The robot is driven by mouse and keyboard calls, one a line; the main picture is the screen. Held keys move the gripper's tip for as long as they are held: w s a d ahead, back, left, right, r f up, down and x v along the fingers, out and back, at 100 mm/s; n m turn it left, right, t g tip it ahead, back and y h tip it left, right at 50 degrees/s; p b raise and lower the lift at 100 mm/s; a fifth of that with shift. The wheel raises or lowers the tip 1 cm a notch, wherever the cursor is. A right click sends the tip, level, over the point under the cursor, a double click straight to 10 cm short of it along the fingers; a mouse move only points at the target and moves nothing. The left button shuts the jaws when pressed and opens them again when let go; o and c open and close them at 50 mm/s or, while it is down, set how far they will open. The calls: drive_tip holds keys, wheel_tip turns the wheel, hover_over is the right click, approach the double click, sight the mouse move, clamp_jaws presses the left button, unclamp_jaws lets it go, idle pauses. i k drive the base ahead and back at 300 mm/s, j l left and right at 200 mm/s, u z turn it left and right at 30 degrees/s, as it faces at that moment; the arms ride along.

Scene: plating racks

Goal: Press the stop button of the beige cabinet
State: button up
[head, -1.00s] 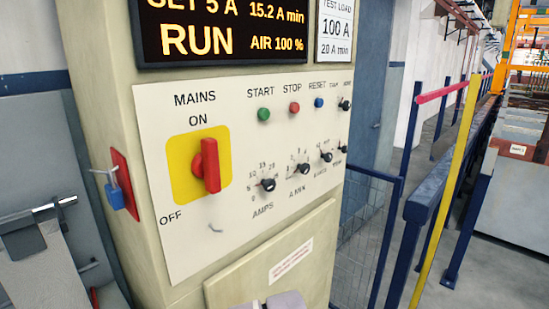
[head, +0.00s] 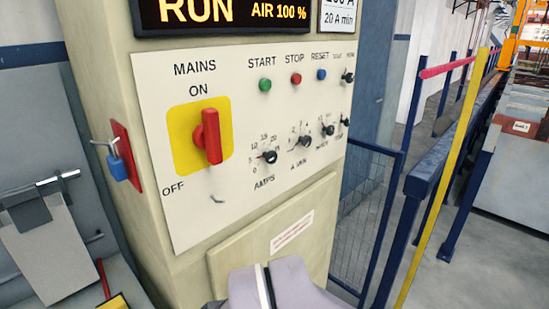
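The beige cabinet (head: 108,75) fills the middle of the view, with a pale control panel (head: 185,235) on its front. The red stop button (head: 296,79) is under the STOP label, between the green start button (head: 265,85) and the blue reset button (head: 322,74). Nothing covers the stop button. A lavender-grey part of my arm with a black and white strip (head: 266,287) rises at the bottom edge, below the panel and apart from the buttons. It may be my gripper; its fingertips cannot be made out.
A red MAINS rotary handle (head: 208,137) on a yellow plate juts out left of the buttons, pointing to ON. Several black knobs (head: 270,157) sit below the buttons. A blue padlock (head: 119,168) hangs on the cabinet's left side. Blue railings (head: 432,170) stand at the right.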

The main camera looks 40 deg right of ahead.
sight(296, 78)
drive_tip(key=z, duration=1.3)
